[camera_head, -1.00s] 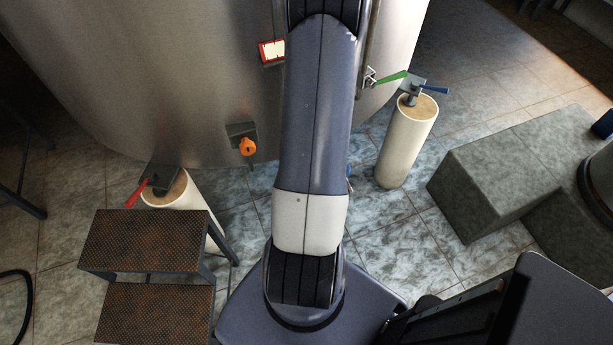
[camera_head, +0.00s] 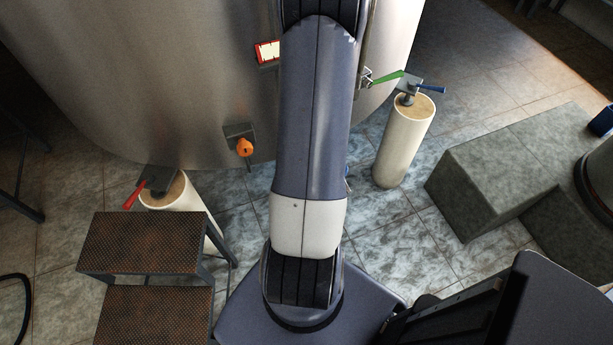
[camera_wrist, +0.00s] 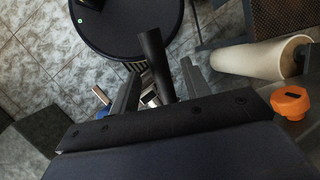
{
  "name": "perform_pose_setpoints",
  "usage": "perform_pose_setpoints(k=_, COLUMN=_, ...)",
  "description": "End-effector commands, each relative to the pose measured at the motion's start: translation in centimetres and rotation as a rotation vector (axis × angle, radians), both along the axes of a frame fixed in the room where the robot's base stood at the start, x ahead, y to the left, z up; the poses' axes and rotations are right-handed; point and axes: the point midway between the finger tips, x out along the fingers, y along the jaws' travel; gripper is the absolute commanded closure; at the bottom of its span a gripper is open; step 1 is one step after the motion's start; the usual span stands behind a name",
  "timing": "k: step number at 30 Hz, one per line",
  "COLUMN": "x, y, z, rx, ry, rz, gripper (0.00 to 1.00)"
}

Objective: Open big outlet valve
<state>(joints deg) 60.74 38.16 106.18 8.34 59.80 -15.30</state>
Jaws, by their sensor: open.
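My gripper (camera_wrist: 158,88) is open in the wrist view, its two grey fingers apart. A thick black bar (camera_wrist: 155,62), looking like a valve handle, stands between the fingers; I cannot tell whether they touch it. Shiny metal fittings (camera_wrist: 150,98) show partly behind the fingers, with a blue-tipped part (camera_wrist: 101,95) at their left. These may belong to the big outlet valve, but most of it is hidden. In the head view my arm covers the gripper and this part of the tank (camera_head: 180,80); only a small blue bit (camera_head: 348,184) shows beside the arm.
An orange knob (camera_head: 245,147), also in the wrist view (camera_wrist: 290,102), is on the tank. A red lever (camera_head: 135,195) is at left; green (camera_head: 385,79) and blue (camera_head: 431,88) levers are at right. Steps (camera_head: 150,245), a pale leg (camera_head: 403,140) and a grey block (camera_head: 495,170) flank the floor.

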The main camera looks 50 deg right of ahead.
Motion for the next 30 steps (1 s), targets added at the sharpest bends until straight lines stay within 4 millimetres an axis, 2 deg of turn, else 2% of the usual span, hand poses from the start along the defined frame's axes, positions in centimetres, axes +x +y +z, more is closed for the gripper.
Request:
perform_pose_setpoints(k=6, x=0.3, y=-1.9, z=4.2, rx=-0.005, ry=-0.002, rz=-0.001, gripper=0.55)
perform_pose_setpoints(k=12, x=0.4, y=-2.8, z=6.5, rx=-0.002, ry=0.0, rz=0.0, gripper=0.55)
perform_pose_setpoints(k=24, x=0.5, y=-3.0, z=7.0, rx=0.0, ry=0.0, rz=0.0, gripper=0.55)
perform_pose_setpoints(k=30, x=0.4, y=-2.5, z=6.0, rx=0.002, ry=0.002, rz=0.001, gripper=0.55)
